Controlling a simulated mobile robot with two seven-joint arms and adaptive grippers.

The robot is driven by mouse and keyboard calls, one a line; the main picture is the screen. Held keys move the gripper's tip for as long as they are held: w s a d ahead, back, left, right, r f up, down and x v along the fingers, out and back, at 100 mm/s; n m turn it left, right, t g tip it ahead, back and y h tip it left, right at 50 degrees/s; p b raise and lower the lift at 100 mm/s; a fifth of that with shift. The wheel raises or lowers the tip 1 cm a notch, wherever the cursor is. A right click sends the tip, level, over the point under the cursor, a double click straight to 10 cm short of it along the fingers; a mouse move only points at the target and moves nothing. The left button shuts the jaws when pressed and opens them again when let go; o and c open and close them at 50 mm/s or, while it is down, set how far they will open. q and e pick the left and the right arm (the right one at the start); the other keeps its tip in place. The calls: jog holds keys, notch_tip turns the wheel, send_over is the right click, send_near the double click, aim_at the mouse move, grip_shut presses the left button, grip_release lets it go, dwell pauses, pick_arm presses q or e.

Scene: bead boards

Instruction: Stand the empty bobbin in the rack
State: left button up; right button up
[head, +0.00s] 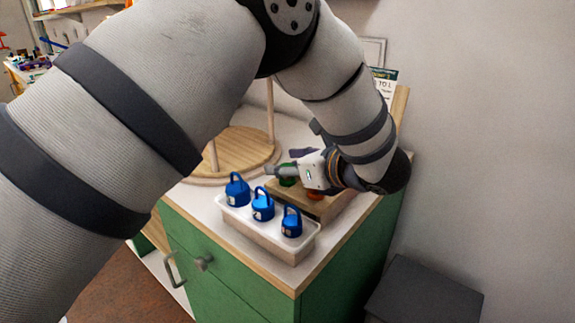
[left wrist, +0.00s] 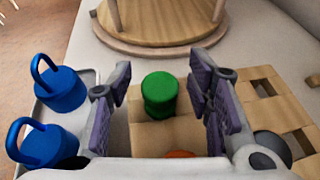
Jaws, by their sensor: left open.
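My left gripper (head: 285,171) is open above the wooden rack (head: 328,208). In the left wrist view its two fingers (left wrist: 161,78) are spread on either side of a green spool-shaped piece (left wrist: 159,94), with a gap on each side. The green piece (head: 288,181) stands upright on the wood and is partly hidden by the gripper in the head view. An orange piece (left wrist: 180,154) sits nearer the palm, mostly hidden. The rack's right part (left wrist: 291,116) has square openings and a grey round piece (left wrist: 272,147). I cannot tell which piece is the empty bobbin. My right gripper is not in view.
A white tray (head: 268,237) with blue handled pots (head: 263,206) stands along the rack's left side. A round wooden stand with posts (head: 238,150) is behind. The green cabinet's top (head: 340,228) ends near the rack, and a wall rises on the right.

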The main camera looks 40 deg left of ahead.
pick_arm(q)
jog(key=v, duration=1.2)
